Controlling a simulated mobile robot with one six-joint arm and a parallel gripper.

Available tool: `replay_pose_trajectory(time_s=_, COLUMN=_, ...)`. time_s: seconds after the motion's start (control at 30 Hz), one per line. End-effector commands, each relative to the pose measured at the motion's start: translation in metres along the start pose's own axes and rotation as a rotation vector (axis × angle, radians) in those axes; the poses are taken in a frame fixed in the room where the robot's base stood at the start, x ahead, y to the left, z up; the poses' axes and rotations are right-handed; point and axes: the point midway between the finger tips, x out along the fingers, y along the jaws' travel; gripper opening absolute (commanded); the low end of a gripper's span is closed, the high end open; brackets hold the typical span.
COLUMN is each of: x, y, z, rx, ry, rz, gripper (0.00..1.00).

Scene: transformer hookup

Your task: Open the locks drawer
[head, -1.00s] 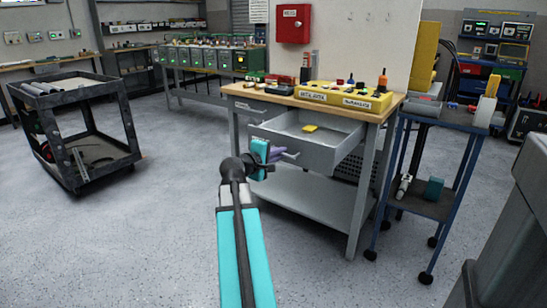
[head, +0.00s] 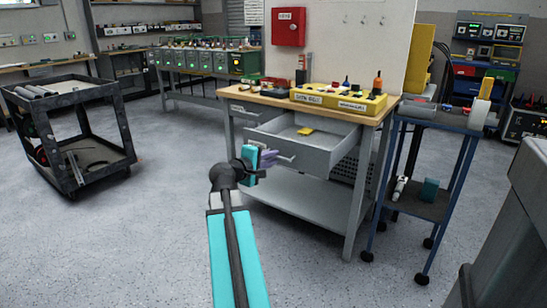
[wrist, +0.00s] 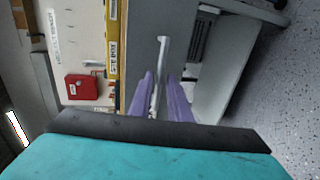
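A grey drawer (head: 300,155) under the wooden-topped workbench is pulled out, with a small yellow item (head: 305,131) lying inside. Its front carries a bar handle (head: 285,159), which also shows as a pale bar in the wrist view (wrist: 160,70). No label naming the drawer can be read. My gripper (head: 268,158) is in front of the drawer at the handle. In the wrist view its two purple fingers (wrist: 160,88) stand apart on either side of the bar, with a gap showing. Nothing seems gripped.
The workbench (head: 240,94) carries yellow bins (head: 345,106) and small parts. A blue-framed cart (head: 440,122) stands close at its right. A dark cart (head: 70,100) stands at the left. The floor between is clear. A red box (head: 288,27) hangs behind the bench.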

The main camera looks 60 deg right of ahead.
Motion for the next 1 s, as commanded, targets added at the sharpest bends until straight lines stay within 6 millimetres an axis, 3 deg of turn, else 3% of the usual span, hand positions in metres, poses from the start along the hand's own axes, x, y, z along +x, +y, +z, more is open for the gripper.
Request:
replay_pose_trajectory(time_s=0.47, x=-0.065, y=0.001, z=-0.001, rx=0.000, ry=0.004, rz=0.001, gripper=0.17)
replay_pose_trajectory(time_s=1.0, x=-0.082, y=-0.003, z=-0.003, rx=0.002, ry=0.002, rz=0.002, gripper=0.17)
